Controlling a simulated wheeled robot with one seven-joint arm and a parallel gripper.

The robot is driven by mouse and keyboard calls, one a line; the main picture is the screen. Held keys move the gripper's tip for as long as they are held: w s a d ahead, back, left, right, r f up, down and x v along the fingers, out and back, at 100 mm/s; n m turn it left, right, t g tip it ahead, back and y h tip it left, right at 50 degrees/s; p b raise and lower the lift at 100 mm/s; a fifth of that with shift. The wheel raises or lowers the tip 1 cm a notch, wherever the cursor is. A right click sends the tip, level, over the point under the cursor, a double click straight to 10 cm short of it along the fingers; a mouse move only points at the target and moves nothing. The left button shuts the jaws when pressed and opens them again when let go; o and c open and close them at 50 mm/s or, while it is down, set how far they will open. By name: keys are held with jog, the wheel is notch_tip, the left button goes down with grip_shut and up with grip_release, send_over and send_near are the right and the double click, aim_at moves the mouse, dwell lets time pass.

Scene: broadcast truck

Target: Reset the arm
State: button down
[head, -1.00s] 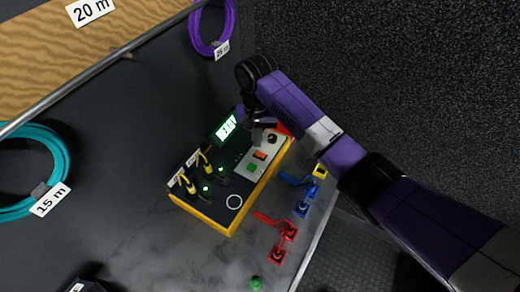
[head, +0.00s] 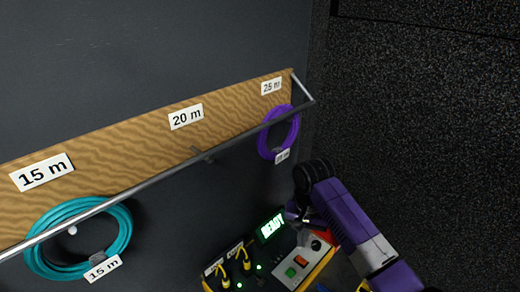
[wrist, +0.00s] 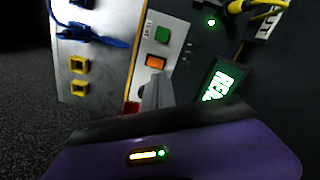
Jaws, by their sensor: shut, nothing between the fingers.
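My arm (head: 350,222) reaches in from the lower right of the head view, bent at a black joint. My gripper (head: 307,221) hangs above the far side of a yellow-edged tester box (head: 322,262), beside its lit display (head: 271,227) reading READY. In the wrist view my gripper (wrist: 157,92) shows as grey fingers, shut and empty, over the panel close to an orange switch (wrist: 156,62). A green button (wrist: 162,35) lies just beyond. The partly covered display (wrist: 224,80) glows at the right. I cannot tell whether the fingertips touch the panel.
A teal cable coil (head: 118,240) and a purple coil (head: 267,140) hang at a wooden board (head: 130,138) with a metal rail (head: 150,180). Yellow plugs (head: 246,260) stand in the box. A dark wall stands right.

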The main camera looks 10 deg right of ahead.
jog(key=w+a+r+n+t+y, duration=0.15)
jog(key=w+a+r+t, duration=0.3)
jog(key=w, duration=0.45)
jog(key=s+a+r+n+t+y+b, duration=0.1)
jog(key=s+a+n+t+y, duration=0.1)
jog(key=a+t, duration=0.5)
jog(key=s+d+t+h+b, duration=0.1)
jog(key=s+d+b, duration=0.1)
jog(key=s, duration=1.5)
jog(key=s+d+n+t+h+b, duration=0.1)
jog(key=s+d, duration=0.4)
jog(key=s, duration=1.1)
jog(key=s+d+t+h+b, duration=0.1)
jog(key=s+d+b, duration=0.2)
jog(key=s, duration=1.4)
jog(key=shift+s+d+f, duration=0.35)
jog(key=shift+d+f, duration=0.1)
jog(key=shift+d, duration=0.3)
jog(key=shift+h, duration=0.25)
